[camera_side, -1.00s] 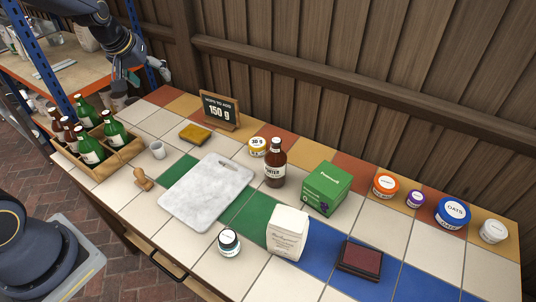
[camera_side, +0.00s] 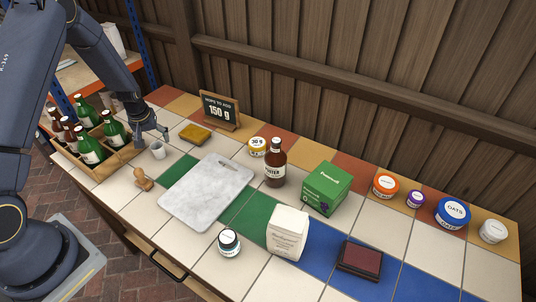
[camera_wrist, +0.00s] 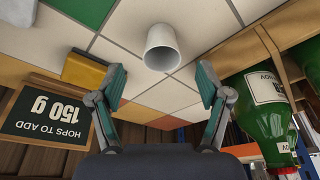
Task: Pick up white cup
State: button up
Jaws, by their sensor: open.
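The white cup (camera_side: 157,150) stands upright on the tiled worktop, just right of the bottle crate. It also shows in the wrist view (camera_wrist: 162,48), at the top middle, ahead of and between my fingertips. My gripper (camera_side: 153,137) is close above and behind the cup in the side view. In the wrist view its two fingers (camera_wrist: 160,84) are spread apart with nothing between them. The cup appears apart from both fingers.
A wooden crate (camera_side: 124,155) with green and brown bottles stands left of the cup. The tile between cup and board is clear.

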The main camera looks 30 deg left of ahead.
aim_at(157, 146)
jog(key=shift+x, duration=2.7)
jog(key=shift+a, duration=0.2)
jog(key=c, duration=0.9)
